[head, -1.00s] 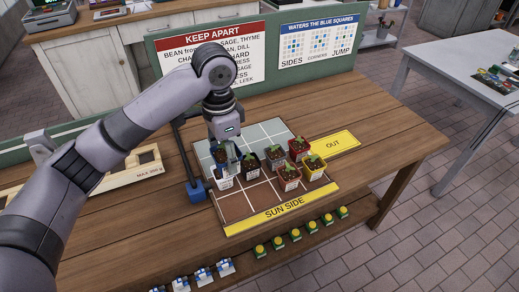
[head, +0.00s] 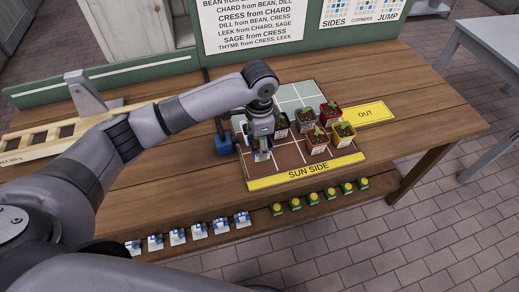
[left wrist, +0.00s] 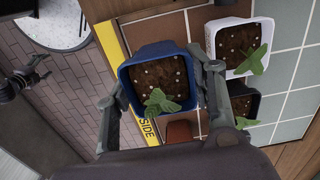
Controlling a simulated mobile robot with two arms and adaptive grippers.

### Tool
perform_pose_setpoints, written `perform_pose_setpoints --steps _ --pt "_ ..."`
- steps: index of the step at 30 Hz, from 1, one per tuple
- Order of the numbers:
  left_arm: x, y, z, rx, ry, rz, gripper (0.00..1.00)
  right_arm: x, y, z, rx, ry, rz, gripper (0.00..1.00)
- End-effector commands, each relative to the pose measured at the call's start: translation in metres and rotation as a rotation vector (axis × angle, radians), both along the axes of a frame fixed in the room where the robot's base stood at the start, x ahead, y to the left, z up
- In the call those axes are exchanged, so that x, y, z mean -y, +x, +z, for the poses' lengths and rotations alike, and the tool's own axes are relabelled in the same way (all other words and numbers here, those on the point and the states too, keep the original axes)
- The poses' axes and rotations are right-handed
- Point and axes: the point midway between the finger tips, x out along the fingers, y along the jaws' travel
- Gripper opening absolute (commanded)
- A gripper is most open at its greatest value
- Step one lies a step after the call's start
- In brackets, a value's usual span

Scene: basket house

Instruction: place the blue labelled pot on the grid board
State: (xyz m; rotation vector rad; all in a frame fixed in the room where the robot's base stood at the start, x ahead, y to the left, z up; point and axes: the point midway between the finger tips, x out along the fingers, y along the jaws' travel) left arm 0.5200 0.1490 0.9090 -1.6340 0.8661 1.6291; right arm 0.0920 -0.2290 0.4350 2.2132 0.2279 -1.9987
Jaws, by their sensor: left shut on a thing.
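The blue pot (left wrist: 158,78) holds dark soil with white specks and a green seedling. In the left wrist view it sits between the two fingers of my left gripper (left wrist: 163,98), which is shut on it. In the head view the left gripper (head: 262,146) points down over the front-left part of the grid board (head: 290,158), by the yellow SUN SIDE strip. The pot's pale label (head: 262,156) shows below the fingers; I cannot tell whether its base touches the board. A dark jointed part (left wrist: 25,78) at the left wrist view's edge looks like my right gripper.
A white pot (left wrist: 232,45) and a black pot (left wrist: 242,103) stand close beside the blue one. Small blue-white and yellow-green pieces line the front ledge.

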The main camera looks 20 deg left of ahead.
Motion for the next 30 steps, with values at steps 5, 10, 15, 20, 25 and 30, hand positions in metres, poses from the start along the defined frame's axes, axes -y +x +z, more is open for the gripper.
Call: perform_pose_setpoints --steps 5,10,15,20,25,30 --pt "0.000 -0.001 -0.028 -0.004 0.001 0.000 0.15 0.003 -0.002 0.003 -0.003 -0.004 0.001 0.68" --pt "0.000 0.000 -0.038 -0.001 0.001 0.000 0.15 0.007 -0.004 0.003 -0.007 -0.009 0.001 0.68" --pt "0.000 0.000 -0.037 -0.001 0.001 0.000 0.15 0.008 -0.005 0.003 -0.009 -0.010 0.000 0.68" --pt "0.000 -0.001 -0.039 -0.002 0.001 0.000 0.53 0.009 -0.006 0.003 -0.010 -0.010 0.000 0.68" --pt "0.000 -0.001 -0.039 -0.002 0.001 0.000 0.58 0.009 -0.006 0.003 -0.010 -0.010 0.000 0.68" --pt "0.000 -0.001 -0.039 -0.002 0.001 0.000 0.58 0.008 -0.006 0.003 -0.010 -0.010 0.000 0.68"
